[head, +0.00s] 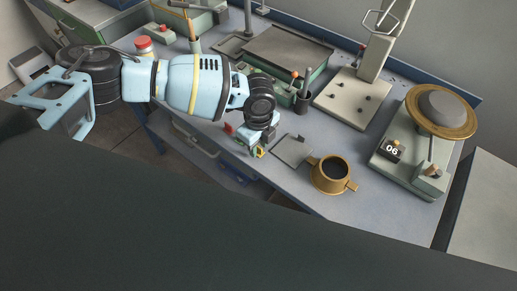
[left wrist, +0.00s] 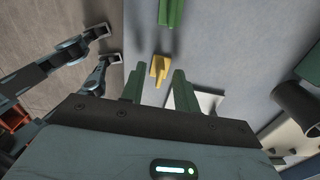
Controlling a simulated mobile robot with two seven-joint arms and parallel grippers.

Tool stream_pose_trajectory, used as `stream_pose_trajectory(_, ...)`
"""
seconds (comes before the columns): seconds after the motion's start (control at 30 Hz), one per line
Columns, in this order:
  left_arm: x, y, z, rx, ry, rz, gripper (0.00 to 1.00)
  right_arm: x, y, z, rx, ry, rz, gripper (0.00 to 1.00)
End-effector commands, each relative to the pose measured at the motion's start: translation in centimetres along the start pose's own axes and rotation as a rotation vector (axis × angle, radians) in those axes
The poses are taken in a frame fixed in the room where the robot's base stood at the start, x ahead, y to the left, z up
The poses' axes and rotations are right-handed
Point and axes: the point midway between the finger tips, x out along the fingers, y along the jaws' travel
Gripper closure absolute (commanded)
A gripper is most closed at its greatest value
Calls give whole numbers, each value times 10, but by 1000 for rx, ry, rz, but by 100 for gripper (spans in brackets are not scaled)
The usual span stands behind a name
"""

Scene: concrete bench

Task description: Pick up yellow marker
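The yellow marker (left wrist: 160,69) is a small, stubby yellow piece on the grey bench top in the left wrist view. It lies just beyond and between the two green fingers of my left gripper (left wrist: 157,88), which is open with a clear gap. I cannot tell from this angle whether the fingertips reach down to it. In the head view my left gripper (head: 254,148) is low over the bench near its front edge, and a bit of yellow (head: 261,153) shows by its fingertips. The gripper hides most of it there. My right gripper is not in view.
A green piece (left wrist: 171,12) lies beyond the marker. A flat grey plate (head: 293,151) and a brass-coloured cup with handles (head: 332,174) are right of the gripper. A dark pen cup (head: 302,102), green-grey scale (head: 407,153) and stand base (head: 353,97) stand farther off.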

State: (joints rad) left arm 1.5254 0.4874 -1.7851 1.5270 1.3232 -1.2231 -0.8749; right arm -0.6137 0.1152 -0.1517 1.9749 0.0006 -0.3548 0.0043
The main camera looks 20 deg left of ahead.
Motion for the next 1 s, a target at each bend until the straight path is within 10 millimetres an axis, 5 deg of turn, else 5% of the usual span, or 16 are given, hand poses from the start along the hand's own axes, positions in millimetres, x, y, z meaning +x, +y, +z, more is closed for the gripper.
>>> stream_pose_trajectory(0.3, 6, 0, 0, -1, 0, -1, 69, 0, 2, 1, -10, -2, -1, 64)
stream_pose_trajectory(0.57, 6, 0, 0, -1, 0, -1, 100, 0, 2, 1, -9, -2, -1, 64)
stream_pose_trajectory(1.0, 3, 0, 0, -1, 1, -2, 100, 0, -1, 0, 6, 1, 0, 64)
